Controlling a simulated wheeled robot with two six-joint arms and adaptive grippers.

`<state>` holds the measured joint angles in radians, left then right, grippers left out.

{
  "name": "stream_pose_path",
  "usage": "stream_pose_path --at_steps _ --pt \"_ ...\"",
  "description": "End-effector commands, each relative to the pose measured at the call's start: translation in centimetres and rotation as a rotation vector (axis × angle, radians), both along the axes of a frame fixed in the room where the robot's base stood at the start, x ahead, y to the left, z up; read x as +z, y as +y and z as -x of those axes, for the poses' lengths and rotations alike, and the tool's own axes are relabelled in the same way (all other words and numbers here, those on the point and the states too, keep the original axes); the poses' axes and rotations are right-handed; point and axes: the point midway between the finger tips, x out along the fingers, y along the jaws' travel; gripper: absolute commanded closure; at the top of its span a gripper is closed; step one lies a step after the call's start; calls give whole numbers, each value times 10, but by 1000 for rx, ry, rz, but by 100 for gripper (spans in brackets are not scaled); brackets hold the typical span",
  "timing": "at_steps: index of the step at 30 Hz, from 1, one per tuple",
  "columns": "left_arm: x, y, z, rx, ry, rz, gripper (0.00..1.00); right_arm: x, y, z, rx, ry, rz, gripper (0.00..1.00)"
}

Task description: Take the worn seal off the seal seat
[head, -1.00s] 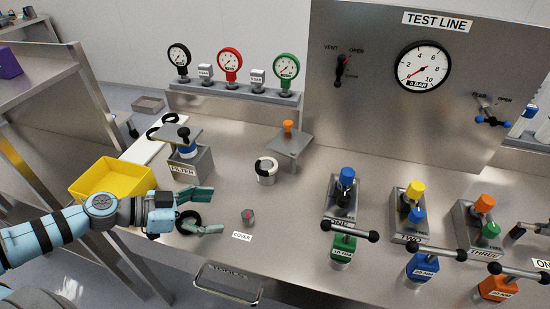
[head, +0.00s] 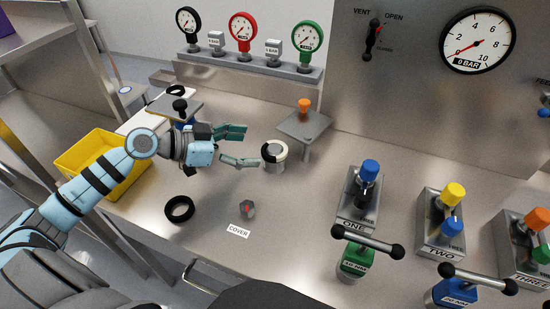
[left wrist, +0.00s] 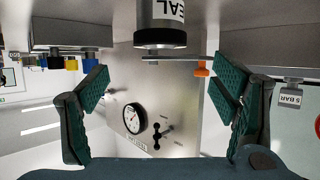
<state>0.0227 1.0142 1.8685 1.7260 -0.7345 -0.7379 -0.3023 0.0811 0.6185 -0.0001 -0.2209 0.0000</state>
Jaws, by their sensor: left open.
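The seal seat (head: 273,163) is a short metal cylinder on the bench with a dark and pale ring, the worn seal (head: 272,148), around its top. In the left wrist view, upside down, the seat (left wrist: 160,14) carries a SEAL label and the dark seal (left wrist: 160,38) caps its end. My left gripper (head: 249,147) is open and empty, just left of the seat, its fingertips pointing at it. In the wrist view the seat stands between and beyond the fingers, apart from them. My right gripper is out of view.
A yellow bin (head: 72,158) is at left. A metal stand with an orange knob (head: 304,105) is close behind the seat. Valve block ONE (head: 359,208) stands to the right.

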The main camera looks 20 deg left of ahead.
Motion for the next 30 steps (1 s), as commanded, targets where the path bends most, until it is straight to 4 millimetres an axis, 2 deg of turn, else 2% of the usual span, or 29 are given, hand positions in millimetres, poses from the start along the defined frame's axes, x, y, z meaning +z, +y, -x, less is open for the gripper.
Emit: stream_pose_path --at_steps 3,8,15,23,30 --pt "-3 -11 -13 3 -2 5 20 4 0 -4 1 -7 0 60" --pt "-9 -19 -22 3 0 0 20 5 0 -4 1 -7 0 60" --pt "-29 -42 -51 4 1 3 20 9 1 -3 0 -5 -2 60" --pt "-33 -47 -55 5 2 -5 20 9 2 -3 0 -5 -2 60" --pt "-33 -47 -55 5 2 -4 57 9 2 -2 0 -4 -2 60"
